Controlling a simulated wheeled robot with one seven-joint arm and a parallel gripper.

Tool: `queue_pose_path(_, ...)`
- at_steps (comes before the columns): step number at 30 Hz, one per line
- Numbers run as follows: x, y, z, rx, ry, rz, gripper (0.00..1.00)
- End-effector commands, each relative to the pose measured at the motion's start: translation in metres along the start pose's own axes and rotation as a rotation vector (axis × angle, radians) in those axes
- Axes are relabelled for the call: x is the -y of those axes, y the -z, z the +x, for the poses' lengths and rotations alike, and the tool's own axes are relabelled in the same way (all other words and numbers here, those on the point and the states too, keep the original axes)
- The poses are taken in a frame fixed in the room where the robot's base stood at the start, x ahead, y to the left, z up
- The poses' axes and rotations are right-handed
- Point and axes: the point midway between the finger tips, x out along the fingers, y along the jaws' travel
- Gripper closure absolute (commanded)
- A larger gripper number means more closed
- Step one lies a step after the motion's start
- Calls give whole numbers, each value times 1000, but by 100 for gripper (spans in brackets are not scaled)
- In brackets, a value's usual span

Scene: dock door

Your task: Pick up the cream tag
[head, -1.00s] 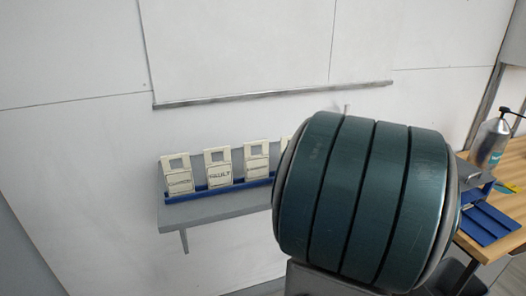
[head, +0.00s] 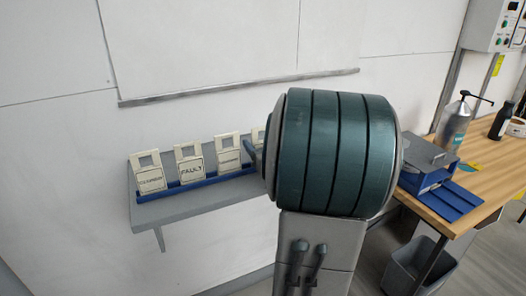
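Several cream tags, each with a square hole near its top, stand in a row in a blue rack (head: 200,184) on a grey wall shelf (head: 185,207). The leftmost cream tag (head: 150,172) has small lettering that I cannot read surely. The second cream tag (head: 190,163) reads "FAULT". The third cream tag (head: 228,153) has lettering too small to read. Another cream tag (head: 257,136) shows only in part beside my arm. My large teal arm link hides the right end of the rack. I cannot make out my gripper in the head view.
A wooden bench (head: 477,165) stands at the right with a blue-grey box (head: 428,163), a pump bottle (head: 453,125) and a dark bottle (head: 502,120). A grey bin (head: 413,268) is below it. A white board hangs above the shelf.

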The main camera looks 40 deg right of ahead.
Motion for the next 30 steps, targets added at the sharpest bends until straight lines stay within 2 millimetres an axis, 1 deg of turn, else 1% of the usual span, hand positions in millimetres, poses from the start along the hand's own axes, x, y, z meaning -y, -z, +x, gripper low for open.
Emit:
queue_pose_path(1, 0, 0, 0, 0, 0, 0, 48)
queue_pose_path(3, 0, 0, 0, 0, 0, 0, 63)
queue_pose_path(10, 0, 0, 0, -1, 0, 0, 63)
queue_pose_path(13, 0, 6, 0, -2, 0, -2, 63)
queue_pose_path(17, 0, 26, 0, -4, 0, -4, 63)
queue_pose_path(21, 0, 57, 0, -6, 0, -6, 63)
queue_pose_path(24, 0, 76, 0, -4, 1, -5, 63)
queue_pose_path(27, 0, 89, 0, -2, 1, -3, 63)
queue_pose_path(30, 0, 98, 0, -2, 1, -3, 63)
